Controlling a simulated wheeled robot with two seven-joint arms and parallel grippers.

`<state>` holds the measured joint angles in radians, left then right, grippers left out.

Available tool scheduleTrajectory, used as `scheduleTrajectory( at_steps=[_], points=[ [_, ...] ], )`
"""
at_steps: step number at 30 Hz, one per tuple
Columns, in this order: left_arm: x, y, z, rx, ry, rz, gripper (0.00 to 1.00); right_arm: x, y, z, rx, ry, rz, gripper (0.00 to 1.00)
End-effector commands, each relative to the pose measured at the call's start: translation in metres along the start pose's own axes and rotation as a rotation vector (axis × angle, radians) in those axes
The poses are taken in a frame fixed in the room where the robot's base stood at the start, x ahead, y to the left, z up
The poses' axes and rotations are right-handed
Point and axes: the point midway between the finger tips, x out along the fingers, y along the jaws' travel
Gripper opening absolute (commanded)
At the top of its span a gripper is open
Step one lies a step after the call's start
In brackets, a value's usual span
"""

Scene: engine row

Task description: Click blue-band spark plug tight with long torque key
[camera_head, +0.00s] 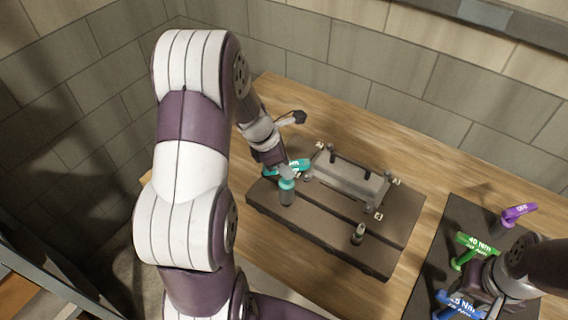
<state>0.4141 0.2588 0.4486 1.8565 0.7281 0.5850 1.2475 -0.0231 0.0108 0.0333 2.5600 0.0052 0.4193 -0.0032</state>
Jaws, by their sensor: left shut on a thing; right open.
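My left gripper (284,170) is shut on a teal torque key (299,166). The key's teal collar and grey lower body (287,194) stand about upright at the left part of the dark engine block (320,236); I cannot tell whether it touches a plug. A small upright plug-like part (358,235) stands on the block's front right; its band colour is too small to tell. My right gripper (486,300) is open at the lower right, close to a blue key (460,306) and a green key (475,243). Its fingers are partly hidden by its own wrist.
A grey cover with a raised frame (345,178) lies along the back of the block. A purple key (515,214) stands on the dark mat (453,214) at the right. A block wall (330,62) closes off the back.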

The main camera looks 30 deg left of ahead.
Motion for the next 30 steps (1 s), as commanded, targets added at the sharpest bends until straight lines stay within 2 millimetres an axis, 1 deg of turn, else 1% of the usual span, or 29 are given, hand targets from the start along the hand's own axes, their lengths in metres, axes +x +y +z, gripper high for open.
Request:
scheduleTrajectory(
  at_steps=[8,10,12,14,18,20,30],
  points=[
    [-0.001,0.001,0.001,0.015,-0.001,-0.004,0.00,-0.001,0.000,0.000,0.000,0.000,0.000,0.43],
    [-0.003,0.002,0.002,0.128,0.000,-0.053,0.00,-0.007,0.000,-0.001,0.000,0.000,0.000,0.43],
    [-0.003,0.002,0.003,0.279,0.000,-0.115,0.00,-0.013,0.000,-0.002,0.000,0.001,0.000,0.43],
    [0.000,0.001,0.001,0.270,0.000,-0.110,0.00,-0.009,0.000,-0.001,0.000,0.000,0.000,0.43],
    [-0.003,0.001,0.002,0.268,0.000,-0.108,0.00,-0.011,0.000,-0.001,0.000,0.000,0.000,0.43],
    [-0.007,0.001,0.004,0.267,0.000,-0.108,0.00,-0.016,0.000,-0.002,0.000,0.000,0.000,0.43],
    [-0.048,0.001,0.021,0.265,0.000,-0.107,0.00,-0.059,0.000,-0.007,0.000,0.000,0.000,0.43]
  ],
)
